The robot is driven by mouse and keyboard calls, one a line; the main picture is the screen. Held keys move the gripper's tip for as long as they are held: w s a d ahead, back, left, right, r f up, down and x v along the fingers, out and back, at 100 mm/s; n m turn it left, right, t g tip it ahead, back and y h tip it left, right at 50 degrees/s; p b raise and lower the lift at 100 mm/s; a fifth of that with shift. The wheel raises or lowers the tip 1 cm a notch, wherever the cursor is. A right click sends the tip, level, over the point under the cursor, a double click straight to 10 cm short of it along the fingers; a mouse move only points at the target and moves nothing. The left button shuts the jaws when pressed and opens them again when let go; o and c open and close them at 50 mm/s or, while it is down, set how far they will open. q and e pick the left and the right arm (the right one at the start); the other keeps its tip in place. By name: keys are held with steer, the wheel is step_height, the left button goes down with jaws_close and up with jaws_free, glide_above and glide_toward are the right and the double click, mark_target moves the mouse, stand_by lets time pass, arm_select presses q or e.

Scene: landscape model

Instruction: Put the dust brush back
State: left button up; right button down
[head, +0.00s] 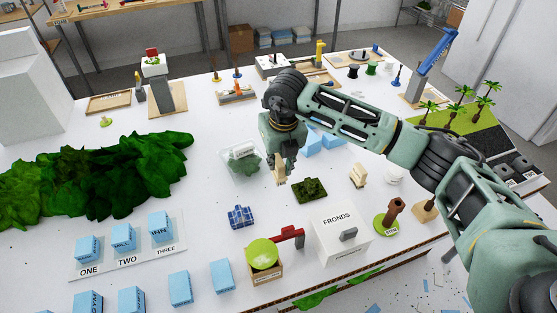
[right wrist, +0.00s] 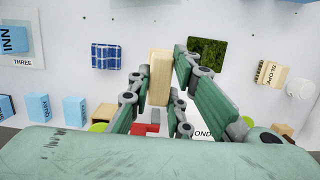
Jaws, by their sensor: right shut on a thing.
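My right gripper (head: 281,165) is over the middle of the white table (head: 215,200), shut on a pale wooden block-like piece (head: 280,174). This piece may be the dust brush; I cannot make out bristles on it. In the right wrist view the piece (right wrist: 160,78) stands between the fingers of my right gripper (right wrist: 160,92). It appears held above or near the tabletop; contact cannot be told. A similar pale block marked SLOPE (head: 358,175) stands to the right; it also shows in the right wrist view (right wrist: 272,74). My left gripper is not in view.
A dark green moss mat (head: 309,189), a blue checked cloth (head: 241,217), a clear tray (head: 240,173) and a white FRONDS box (head: 338,240) surround the gripper. A red-handled thing (head: 288,236) lies in front. Blue blocks (head: 180,288) line the front left.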

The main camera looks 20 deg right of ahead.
steer(key=shift+f, duration=0.1)
steer(key=shift+w+f+b, duration=0.1)
steer(key=shift+b, duration=0.2)
steer(key=shift+s+f+b+x, duration=0.1)
steer(key=shift+s+b+x, duration=0.35)
steer(key=shift+b+x, duration=1.55)
steer(key=shift+s+f+b+x, duration=0.1)
steer(key=shift+s+b+x, duration=0.35)
steer(key=shift+b+x, duration=1.5)
steer(key=shift+s+f+b+x, duration=0.1)
steer(key=shift+s+b+x, duration=0.35)
steer(key=shift+b+x, duration=1.5)
steer(key=shift+f+p, duration=0.35)
steer(key=shift+f, duration=0.4)
steer(key=c, duration=1.5)
jaws_free()
steer(key=shift+c, duration=0.2)
steer(key=shift+r, duration=0.1)
